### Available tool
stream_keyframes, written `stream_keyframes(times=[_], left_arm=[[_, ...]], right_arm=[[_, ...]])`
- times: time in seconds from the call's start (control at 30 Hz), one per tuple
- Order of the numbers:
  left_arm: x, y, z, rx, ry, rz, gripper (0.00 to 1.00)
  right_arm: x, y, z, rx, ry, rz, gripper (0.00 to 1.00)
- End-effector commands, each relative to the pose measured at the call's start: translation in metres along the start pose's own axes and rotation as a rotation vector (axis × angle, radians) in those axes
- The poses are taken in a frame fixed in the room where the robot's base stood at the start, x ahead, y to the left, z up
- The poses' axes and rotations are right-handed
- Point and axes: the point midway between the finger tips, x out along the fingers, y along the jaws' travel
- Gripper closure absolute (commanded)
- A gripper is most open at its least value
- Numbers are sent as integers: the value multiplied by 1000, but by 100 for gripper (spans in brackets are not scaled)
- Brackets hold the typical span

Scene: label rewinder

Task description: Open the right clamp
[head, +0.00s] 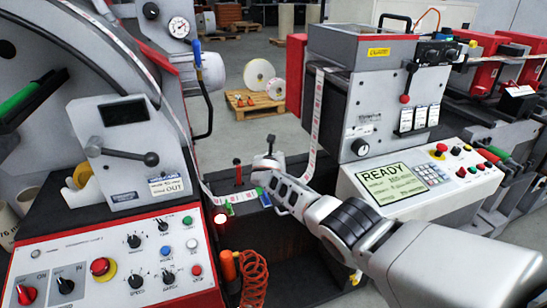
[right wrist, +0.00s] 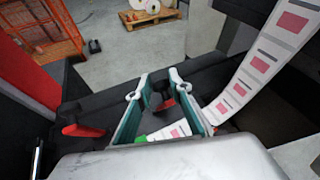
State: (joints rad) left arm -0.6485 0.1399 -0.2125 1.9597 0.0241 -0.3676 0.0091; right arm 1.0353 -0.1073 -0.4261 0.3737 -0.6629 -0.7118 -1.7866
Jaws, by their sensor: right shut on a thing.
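My right gripper (head: 268,163) comes in from the right over the dark splice table between the two machines. The right wrist view shows its two fingers (right wrist: 160,88) closed in on the right clamp (right wrist: 168,102), a small black piece with a red part, set between them. In the head view the clamp is mostly hidden by the gripper. The other clamp stands apart to the left, with a red lever (right wrist: 82,131); it also shows in the head view (head: 238,172). The printed label web (right wrist: 242,90) passes just right of the fingers. My left gripper is not in view.
A panel with a READY screen (head: 391,184) is at the right. The label web (head: 317,115) hangs close beside my right gripper. An orange coiled hose (head: 253,278) hangs below.

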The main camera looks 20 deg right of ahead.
Motion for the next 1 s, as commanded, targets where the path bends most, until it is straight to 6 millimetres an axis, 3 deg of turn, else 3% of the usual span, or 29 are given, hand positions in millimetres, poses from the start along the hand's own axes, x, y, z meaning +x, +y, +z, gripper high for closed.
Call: stream_keyframes(times=[0.03, 1.0], left_arm=[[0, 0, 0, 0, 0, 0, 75], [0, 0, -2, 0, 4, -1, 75]], right_arm=[[-1, 0, 11, -2, -12, -2, 100], [-1, 2, 11, -19, 26, -3, 100]])
